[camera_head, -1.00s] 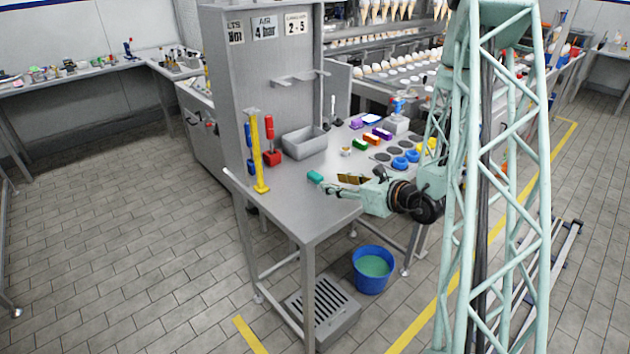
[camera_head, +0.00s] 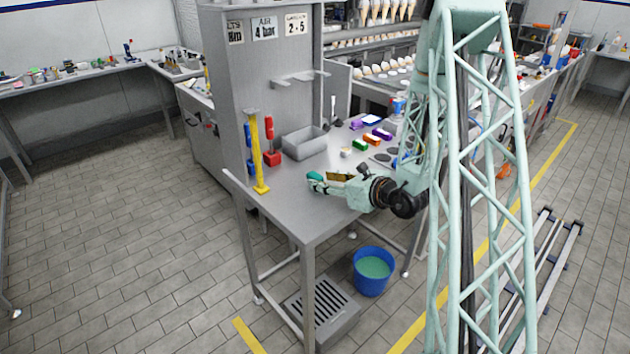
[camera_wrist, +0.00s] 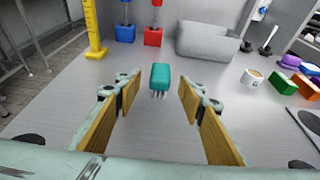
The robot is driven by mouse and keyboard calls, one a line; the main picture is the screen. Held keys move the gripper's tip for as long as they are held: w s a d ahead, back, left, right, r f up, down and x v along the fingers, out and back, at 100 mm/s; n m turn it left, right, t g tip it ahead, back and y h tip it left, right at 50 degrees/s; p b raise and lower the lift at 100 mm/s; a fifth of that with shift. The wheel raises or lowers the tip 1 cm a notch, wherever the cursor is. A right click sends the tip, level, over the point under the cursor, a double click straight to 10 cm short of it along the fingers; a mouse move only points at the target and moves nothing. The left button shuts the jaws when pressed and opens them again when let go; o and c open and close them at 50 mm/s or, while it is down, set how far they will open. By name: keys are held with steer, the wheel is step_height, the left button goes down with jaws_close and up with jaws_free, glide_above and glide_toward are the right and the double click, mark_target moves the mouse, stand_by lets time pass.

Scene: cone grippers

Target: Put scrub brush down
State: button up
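The teal scrub brush (camera_wrist: 160,77) lies on or just above the grey metal table, with its pale bristles facing my gripper; contact with the table is hard to tell. In the wrist view it sits between the tips of my gripper (camera_wrist: 160,84), with a gap on both sides. The fingers are spread apart and their tan pads do not touch the brush. In the head view the brush (camera_head: 315,175) is near the table's left part, at the fingertips of my gripper (camera_head: 328,182).
A yellow upright post (camera_head: 259,155), a red holder (camera_head: 271,157) and a grey bin (camera_head: 304,141) stand behind the brush. A cup (camera_wrist: 254,78) and coloured blocks (camera_wrist: 284,81) lie to the right. The table's front left is clear. A blue bucket (camera_head: 371,287) stands on the floor.

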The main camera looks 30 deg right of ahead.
steer(key=shift+b+x, duration=0.55)
steer(key=shift+x, duration=2.1)
steer(key=c, duration=1)
